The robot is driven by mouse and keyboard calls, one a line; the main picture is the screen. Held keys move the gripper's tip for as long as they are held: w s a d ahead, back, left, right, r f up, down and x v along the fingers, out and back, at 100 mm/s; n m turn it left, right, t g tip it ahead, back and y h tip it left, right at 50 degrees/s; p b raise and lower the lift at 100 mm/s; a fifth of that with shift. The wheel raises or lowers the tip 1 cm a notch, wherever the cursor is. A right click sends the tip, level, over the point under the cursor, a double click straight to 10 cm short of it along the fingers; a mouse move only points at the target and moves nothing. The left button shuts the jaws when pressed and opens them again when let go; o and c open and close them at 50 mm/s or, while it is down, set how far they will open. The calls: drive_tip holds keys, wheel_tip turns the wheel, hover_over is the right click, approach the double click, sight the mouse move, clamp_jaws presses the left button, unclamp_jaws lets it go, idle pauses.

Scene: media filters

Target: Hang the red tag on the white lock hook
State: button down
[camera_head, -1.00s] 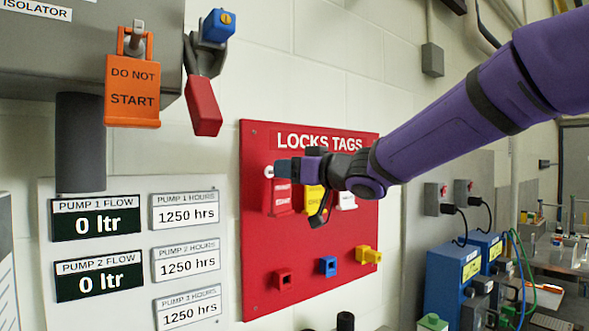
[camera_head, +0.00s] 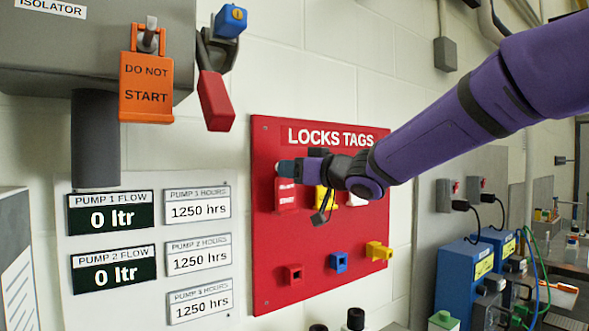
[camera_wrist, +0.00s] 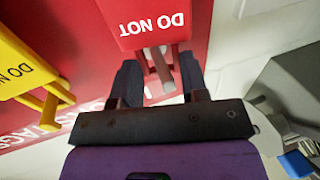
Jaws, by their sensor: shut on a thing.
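The red tag (camera_head: 287,198) is at the upper left of the red LOCKS TAGS board (camera_head: 300,250), under my gripper (camera_head: 286,169). In the wrist view the red tag (camera_wrist: 152,22) shows upside down with "DO NOT" on it. My gripper (camera_wrist: 157,75) is shut on its upper loop, with a dark finger on each side. A pale peg shows between the fingers, close to the board. I cannot tell whether the tag is clear of the peg. At the isolator box, a pale hook (camera_head: 150,40) carries an orange DO NOT START tag (camera_head: 147,98).
A yellow tag (camera_head: 324,199) hangs right beside my gripper, with a white tag (camera_head: 357,199) partly hidden behind my arm.

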idle(0.3)
drive_tip(key=c, duration=0.5)
unclamp_jaws()
drive_tip(key=shift+c, duration=0.2)
drive_tip(key=s+d+f+m+h, duration=0.25)
drive_tip(key=s+d+h, duration=0.3)
drive_tip(key=d, duration=0.35)
drive_tip(key=s+d+f+m+t+h, duration=0.1)
drive_tip(key=s+d+f+m+h, duration=0.2)
drive_tip(key=s+d, duration=0.45)
drive_tip(key=s+d+f+m+h, duration=0.1)
drive_tip(key=s+d+m+h, duration=0.3)
drive_tip(key=d, duration=0.6)
drive_tip(key=s+d+f+g, duration=0.1)
drive_tip(key=s+f+g, duration=0.2)
drive_tip(key=s+f, duration=0.3)
drive_tip(key=s+d+f+g+h, duration=0.1)
drive_tip(key=s+f+g, duration=0.3)
drive_tip(key=s, duration=0.9)
drive_tip(key=shift+d+f+g, duration=0.3)
drive_tip(key=shift+d+f, duration=0.1)
drive_tip(key=shift+f, duration=0.5)
